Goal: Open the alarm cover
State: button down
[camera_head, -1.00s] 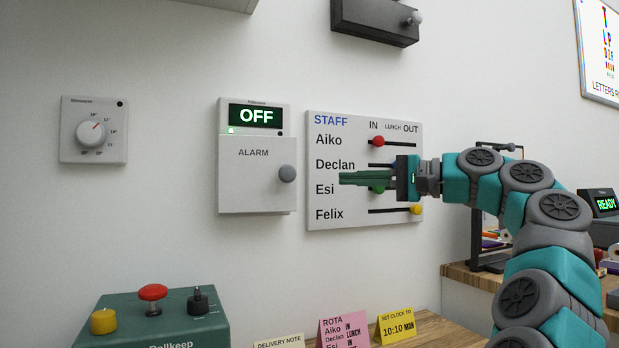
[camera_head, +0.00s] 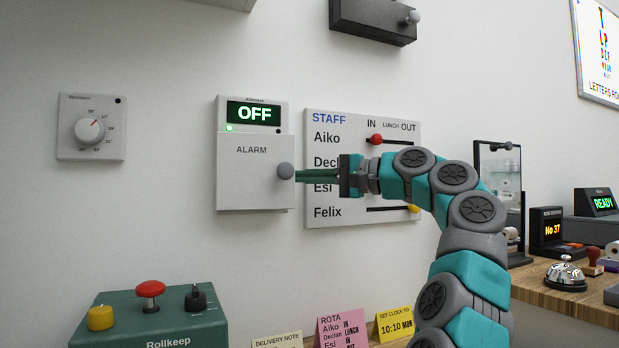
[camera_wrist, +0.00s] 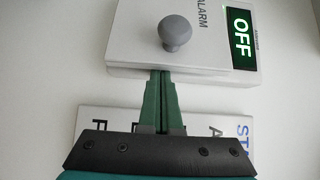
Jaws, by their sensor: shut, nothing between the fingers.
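The alarm is a white wall box with a green "OFF" display (camera_head: 254,113) on top. Its cover (camera_head: 245,185), marked ALARM, lies closed over the lower part. A round grey knob (camera_head: 285,171) sticks out near the cover's right edge; it also shows in the wrist view (camera_wrist: 174,32). My gripper (camera_head: 298,175) is shut and empty, its green fingers pointing left at the knob. In the wrist view the fingertips (camera_wrist: 161,73) end at the cover's side edge, a little short of the knob. I cannot tell whether they touch the box.
A STAFF board (camera_head: 325,195) with sliders hangs just right of the alarm, partly behind my gripper. A thermostat (camera_head: 92,127) is on the wall at left. A green console (camera_head: 150,320) with buttons stands below. Paper cards (camera_head: 341,328) stand at the bottom.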

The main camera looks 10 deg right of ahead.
jog(key=shift+s, duration=0.2)
dwell(0.5)
